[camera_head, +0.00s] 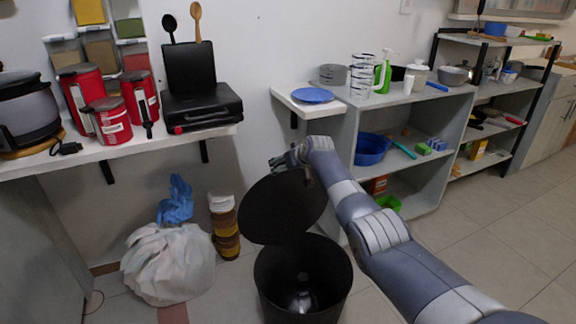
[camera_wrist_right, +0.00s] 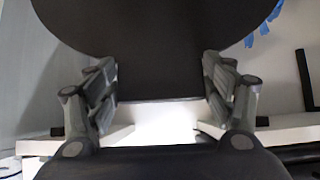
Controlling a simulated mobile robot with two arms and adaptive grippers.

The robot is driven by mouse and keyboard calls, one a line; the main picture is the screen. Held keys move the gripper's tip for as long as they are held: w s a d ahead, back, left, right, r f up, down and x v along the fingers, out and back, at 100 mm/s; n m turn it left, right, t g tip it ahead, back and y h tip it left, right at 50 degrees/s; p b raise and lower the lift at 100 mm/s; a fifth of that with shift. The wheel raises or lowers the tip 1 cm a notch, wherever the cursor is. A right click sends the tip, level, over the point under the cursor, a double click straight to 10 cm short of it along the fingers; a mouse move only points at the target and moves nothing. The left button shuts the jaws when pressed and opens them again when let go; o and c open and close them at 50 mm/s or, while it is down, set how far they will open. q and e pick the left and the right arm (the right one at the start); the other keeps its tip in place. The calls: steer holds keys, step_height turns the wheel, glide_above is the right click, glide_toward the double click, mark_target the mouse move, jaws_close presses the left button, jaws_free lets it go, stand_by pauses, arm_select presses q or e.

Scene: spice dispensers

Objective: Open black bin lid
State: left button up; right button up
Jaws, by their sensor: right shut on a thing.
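The black bin (camera_head: 265,285) stands on the floor at the bottom middle of the head view, its mouth uncovered. Its round black lid (camera_head: 275,212) is raised and tilted steeply above the bin's back left side. My right gripper (camera_head: 283,162) is at the lid's upper edge, shut on the lid. In the right wrist view the lid (camera_wrist_right: 160,25) fills the top middle, and a dark part of it lies between the two fingers of my right gripper (camera_wrist_right: 160,80). The exact finger contact is hard to see. My left gripper is not in view.
A white bag (camera_head: 167,262) and a stack of brown and yellow containers (camera_head: 225,232) stand left of the bin. A grey shelf unit (camera_head: 345,120) stands behind and to the right. A wall shelf (camera_head: 215,132) with red containers is at left. Open floor lies at right.

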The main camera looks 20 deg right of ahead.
steer(key=shift+w+r, duration=0.15)
steer(key=shift+r, duration=0.3)
steer(key=o, duration=1.5)
steer(key=shift+f, duration=0.1)
steer(key=shift+f, duration=0.15)
steer(key=shift+s, duration=0.25)
steer(key=shift+v, duration=5.9)
